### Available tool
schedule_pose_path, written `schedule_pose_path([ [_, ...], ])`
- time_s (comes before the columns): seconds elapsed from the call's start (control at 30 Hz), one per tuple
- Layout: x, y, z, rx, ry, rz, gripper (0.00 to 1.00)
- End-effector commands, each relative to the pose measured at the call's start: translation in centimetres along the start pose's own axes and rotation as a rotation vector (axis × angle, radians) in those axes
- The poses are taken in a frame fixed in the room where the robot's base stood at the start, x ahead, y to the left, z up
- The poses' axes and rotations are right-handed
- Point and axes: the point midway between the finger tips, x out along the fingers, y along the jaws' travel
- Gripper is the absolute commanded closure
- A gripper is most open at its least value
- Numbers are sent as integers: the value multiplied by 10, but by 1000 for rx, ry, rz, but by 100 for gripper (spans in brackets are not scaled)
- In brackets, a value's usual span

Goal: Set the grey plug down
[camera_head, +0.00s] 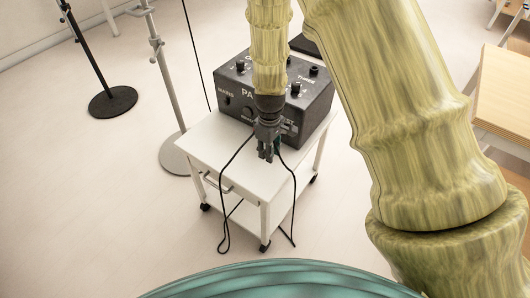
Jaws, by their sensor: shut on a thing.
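My gripper (269,152) points down in front of a dark box, over the white cart top. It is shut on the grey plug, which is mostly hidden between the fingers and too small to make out. A thin black cable (227,180) hangs from near the gripper's left side over the cart's front edge. Another dark cable (294,190) runs from near its right side down past the cart's right side. I cannot tell which one belongs to the plug. I cannot tell whether the plug touches the cart top.
The white wheeled cart (220,150) carries the dark box (317,103) with knobs and white lettering at its back. The cart top is bare at the left and front. Stands with round bases (113,101) are at the left. A wooden table (505,95) is at the right.

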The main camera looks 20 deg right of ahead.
Motion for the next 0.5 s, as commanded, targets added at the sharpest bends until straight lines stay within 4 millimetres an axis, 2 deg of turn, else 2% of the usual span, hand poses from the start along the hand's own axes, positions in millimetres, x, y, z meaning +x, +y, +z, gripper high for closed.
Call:
schedule_pose_path([
  [0.1, 2, 8, -16, 0, -1, 1, 100],
  [0.2, 3, 10, -22, 0, -1, 0, 100],
  [0.37, 8, 11, -25, 0, -1, -1, 100],
  [0.5, 24, 11, -24, 1, -2, -2, 100],
])
